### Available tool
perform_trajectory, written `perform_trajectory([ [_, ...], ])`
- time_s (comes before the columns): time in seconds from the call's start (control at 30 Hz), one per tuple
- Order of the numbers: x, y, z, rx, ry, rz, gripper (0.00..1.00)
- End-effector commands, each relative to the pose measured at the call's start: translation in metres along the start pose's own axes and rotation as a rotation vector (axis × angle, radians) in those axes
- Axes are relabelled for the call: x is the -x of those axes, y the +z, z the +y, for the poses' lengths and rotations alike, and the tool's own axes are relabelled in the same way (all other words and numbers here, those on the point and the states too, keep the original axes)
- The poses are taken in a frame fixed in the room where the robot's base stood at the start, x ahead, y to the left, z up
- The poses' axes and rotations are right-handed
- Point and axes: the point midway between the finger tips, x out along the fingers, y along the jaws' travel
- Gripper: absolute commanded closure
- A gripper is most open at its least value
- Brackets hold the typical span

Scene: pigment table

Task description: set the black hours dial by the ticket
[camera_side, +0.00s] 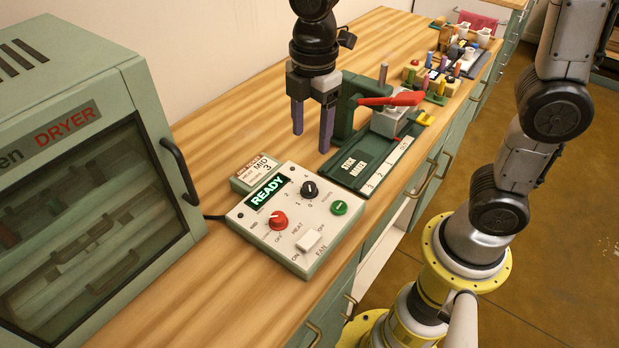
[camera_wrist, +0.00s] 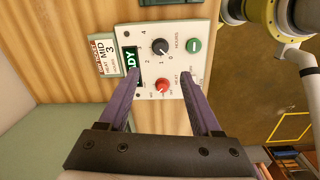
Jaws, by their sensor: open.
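The black hours dial (camera_side: 310,189) stands on the panel of the pale control box (camera_side: 330,222). It also shows in the wrist view (camera_wrist: 160,47), between and beyond my fingers, with small numbers around it. Its pointer is too small to read surely. The ticket (camera_side: 256,172) lies against the box's back left side and reads MID and 3 hours; it also shows in the wrist view (camera_wrist: 104,52). My gripper (camera_side: 312,140) is open and empty, pointing down above the table behind the box, apart from the dial. Nothing hides the dial.
On the same box are a red heat dial (camera_side: 278,220), a green button (camera_side: 339,208), a white fan switch (camera_side: 308,240) and a display (camera_side: 267,191) reading READY. A green dryer (camera_side: 90,170) stands left. A green press with a red lever (camera_side: 392,99) stands behind right.

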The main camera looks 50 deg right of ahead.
Motion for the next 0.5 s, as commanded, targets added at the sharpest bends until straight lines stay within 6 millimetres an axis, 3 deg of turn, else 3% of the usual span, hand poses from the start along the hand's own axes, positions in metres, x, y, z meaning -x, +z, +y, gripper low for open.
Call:
perform_trajectory([
  [0.5, -0.096, 0.001, -0.001, -0.002, -0.004, -0.003, 0.35],
])
